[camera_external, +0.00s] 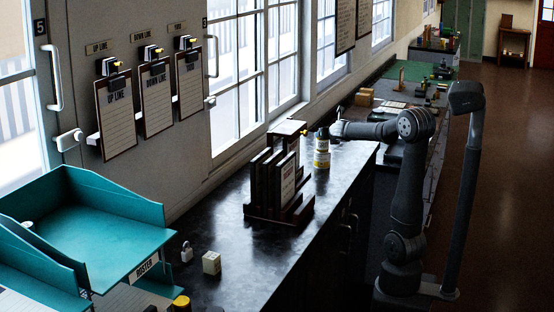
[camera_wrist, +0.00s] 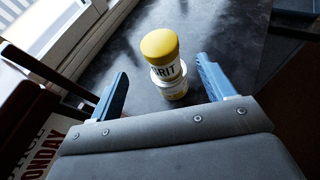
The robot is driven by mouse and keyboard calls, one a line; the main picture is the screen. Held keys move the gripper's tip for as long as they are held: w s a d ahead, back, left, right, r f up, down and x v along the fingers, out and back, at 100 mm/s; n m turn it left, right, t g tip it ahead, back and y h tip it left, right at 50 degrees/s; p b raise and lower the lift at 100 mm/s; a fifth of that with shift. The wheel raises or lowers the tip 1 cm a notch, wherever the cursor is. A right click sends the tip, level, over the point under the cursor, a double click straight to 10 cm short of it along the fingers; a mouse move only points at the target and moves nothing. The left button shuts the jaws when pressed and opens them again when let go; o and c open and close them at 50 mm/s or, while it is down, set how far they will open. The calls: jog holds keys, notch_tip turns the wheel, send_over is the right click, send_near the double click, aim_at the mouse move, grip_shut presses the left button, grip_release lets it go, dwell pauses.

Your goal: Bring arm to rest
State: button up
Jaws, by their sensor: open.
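My gripper (camera_wrist: 161,66) is open, with one blue finger on each side of a yellow-lidded white jar (camera_wrist: 164,68) in the wrist view. The jar's label is partly readable as "RIT", and a second white container seems to sit under it. Gaps show between the fingers and the jar, so it is not gripped. In the external view my arm reaches left over the dark counter, and the jar (camera_external: 322,158) stands upright by my gripper (camera_external: 328,133). The fingers are too small there to make out clearly.
A dark wooden rack (camera_external: 279,186) stands on the counter (camera_external: 225,232) just left of the jar. Teal trays (camera_external: 95,210), a small white block (camera_external: 211,262) and a padlock (camera_external: 187,252) lie nearer. Clipboards (camera_external: 116,115) hang on the wall. Open floor (camera_external: 510,190) is at right.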

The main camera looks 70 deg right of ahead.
jog(key=x, duration=1.1)
jog(key=shift+d+f, duration=0.15)
jog(key=shift+f, duration=0.05)
jog(key=shift+w+r, duration=0.1)
jog(key=shift+r, duration=1.9)
jog(key=s+d+r, duration=0.3)
jog(key=s+r, duration=0.4)
jog(key=s, duration=0.5)
jog(key=w+a+r+n, duration=0.1)
jog(key=w+a+r, duration=0.2)
jog(key=w+a, duration=0.2)
jog(key=w+a+r+t+y, duration=0.1)
jog(key=w+a+r, duration=0.2)
jog(key=w+a, duration=0.3)
jog(key=shift+a+r+n+t, duration=0.3)
jog(key=shift+a+r+n, duration=0.1)
jog(key=shift+a, duration=0.2)
